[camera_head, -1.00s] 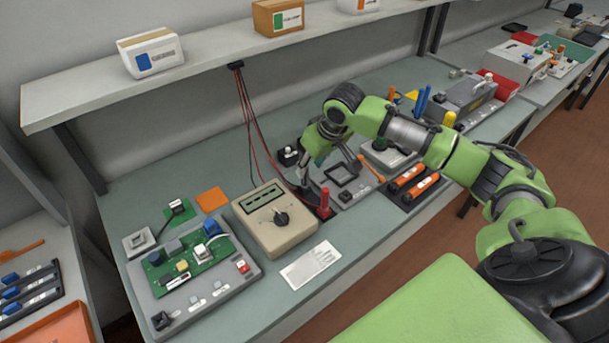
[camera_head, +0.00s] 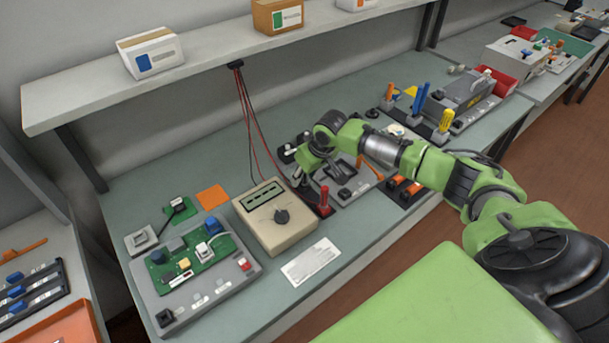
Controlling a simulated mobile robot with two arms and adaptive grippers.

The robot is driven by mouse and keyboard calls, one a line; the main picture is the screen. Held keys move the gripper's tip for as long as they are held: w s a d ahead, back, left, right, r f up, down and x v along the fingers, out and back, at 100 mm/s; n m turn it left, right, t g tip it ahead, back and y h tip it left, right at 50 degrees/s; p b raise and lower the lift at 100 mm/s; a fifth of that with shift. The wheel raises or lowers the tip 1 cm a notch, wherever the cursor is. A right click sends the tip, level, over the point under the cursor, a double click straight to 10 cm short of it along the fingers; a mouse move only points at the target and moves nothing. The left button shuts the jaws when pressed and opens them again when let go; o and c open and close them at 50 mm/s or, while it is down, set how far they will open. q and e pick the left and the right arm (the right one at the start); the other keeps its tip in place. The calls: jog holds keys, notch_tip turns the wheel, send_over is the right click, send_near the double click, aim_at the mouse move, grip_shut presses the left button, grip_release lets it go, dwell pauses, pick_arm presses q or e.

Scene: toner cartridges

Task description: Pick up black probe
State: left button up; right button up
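My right gripper (camera_head: 301,178) reaches in from the right, pointing down just behind the right rear corner of the beige meter (camera_head: 268,232). It is small and dark here, and I cannot tell whether its fingers are open or shut. A red probe (camera_head: 324,196) stands upright in a dark holder beside it. I cannot make out the black probe clearly; the gripper covers the spot beside the red probe. Red and black leads (camera_head: 250,115) hang from a clip under the shelf toward this spot. My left gripper is not in view.
A grey board fixture with a green circuit board (camera_head: 200,262) lies left of the meter. A white label card (camera_head: 310,262) lies in front. Orange-handled tools and a screwdriver rack (camera_head: 440,125) stand to the right. The shelf (camera_head: 205,62) overhangs the bench's back.

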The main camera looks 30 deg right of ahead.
grip_shut()
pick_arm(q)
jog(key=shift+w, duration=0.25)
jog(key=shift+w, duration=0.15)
pick_arm(e)
jog(key=shift+r, duration=0.15)
jog(key=shift+w+r, duration=0.1)
jog(key=shift+r, duration=0.1)
notch_tip(320, 180, up, 2)
jog(key=shift+r+b, duration=0.1)
jog(key=shift+b, duration=0.8)
pick_arm(q)
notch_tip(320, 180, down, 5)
jog(key=b, duration=0.3)
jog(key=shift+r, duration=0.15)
pick_arm(e)
jog(key=s+a+r, duration=0.7)
jog(key=s+r, duration=0.3)
jog(key=s, duration=0.2)
